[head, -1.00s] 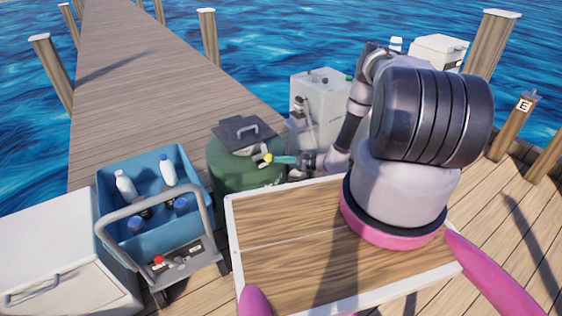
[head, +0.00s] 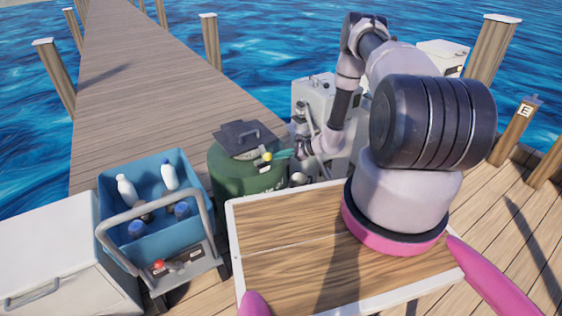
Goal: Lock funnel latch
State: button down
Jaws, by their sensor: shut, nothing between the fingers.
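A green drum (head: 235,178) stands on the dock behind my wooden top, with a dark square lid and handle (head: 243,137) over it. A small yellow-tipped part (head: 266,156) with a teal lever (head: 281,154) sits at the drum's right upper side; I cannot tell if this is the funnel latch. No funnel can be clearly made out. My gripper (head: 301,146) is small in view, at the end of my arm just right of the teal lever. It is shut and empty. I cannot tell whether it touches the lever.
A grey box-shaped unit (head: 316,94) stands behind my gripper. A small silver round part (head: 299,180) is below it. A blue crate (head: 150,222) with bottles and a white chest (head: 62,255) stand at left. Water lies beyond the dock.

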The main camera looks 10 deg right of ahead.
jog(key=w+a+r+m+g+h, duration=0.1)
jog(key=w+a+r+g+h, duration=0.1)
jog(key=w, duration=0.3)
jog(key=shift+w+r+m+g, duration=0.3)
jog(key=shift+r+m+g, duration=0.1)
jog(key=shift+r+g, duration=0.4)
jog(key=shift+r, duration=0.8)
jog(key=shift+d, duration=0.1)
jog(key=w+d+v, duration=0.1)
jog(key=w+v, duration=0.1)
jog(key=v, duration=1)
jog(key=shift+d+r, duration=0.15)
jog(key=shift+d, duration=0.15)
